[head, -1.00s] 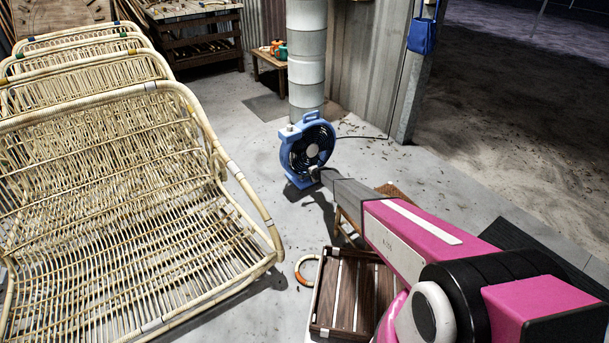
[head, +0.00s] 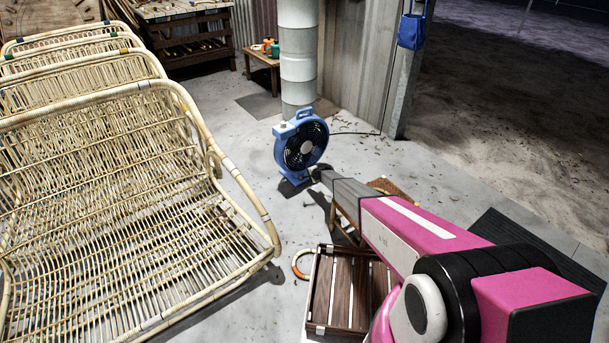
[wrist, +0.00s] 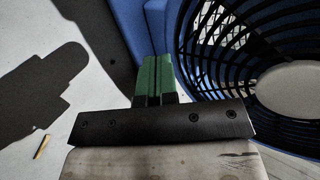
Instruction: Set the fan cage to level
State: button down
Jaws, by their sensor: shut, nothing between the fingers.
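The fan is a blue floor fan with a round dark cage (head: 306,147) set in a blue frame (head: 279,157). It stands on the concrete floor in front of the white pipe. The cage faces toward the right and front; I cannot tell its exact tilt. My gripper (head: 316,173) is at the cage's lower right edge in the head view. In the wrist view, the green fingers (wrist: 153,76) are shut together and empty, beside the blue frame, with the cage (wrist: 245,62) close on their right. I cannot tell whether they touch it.
Rattan seats (head: 110,200) fill the left side. A slatted wooden crate (head: 345,290) and a small stool (head: 392,188) are near my arm. A white pipe (head: 298,60) stands behind the fan. A cable (head: 352,133) runs right from the fan. Floor left of the fan is open.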

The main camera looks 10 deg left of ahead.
jog(key=s+d+r, duration=0.2)
jog(key=s+d, duration=0.3)
jog(key=d, duration=0.1)
jog(key=shift+s, duration=0.25)
jog(key=shift+r, duration=0.1)
jog(key=s+d+r+n+g, duration=0.1)
jog(key=s+d+r+n, duration=0.1)
jog(key=s+d+r, duration=0.4)
jog(key=s+d+r+n+g+h, duration=0.1)
jog(key=s+d+r+n+g, duration=0.15)
jog(key=s+r, duration=0.65)
jog(key=s+d+r+n+g, duration=0.1)
jog(key=s+d+r, duration=0.45)
jog(key=r, duration=0.35)
jog(key=s+d+r+n+g+h, duration=0.1)
jog(key=s+d+r+h, duration=0.1)
jog(key=s+d+r, duration=0.4)
jog(key=s+d+r+n+g+h, duration=0.1)
jog(key=s+d+r, duration=0.5)
jog(key=s, duration=0.8)
jog(key=s+d+r+n+g+h, duration=0.1)
jog(key=s+d+r+h, duration=0.3)
jog(key=s, duration=0.7)
notch_tip(320, 180, up, 3)
jog(key=d, duration=0.2)
jog(key=shift+d, duration=0.35)
jog(key=shift+s+f, duration=0.1)
jog(key=shift+f, duration=0.05)
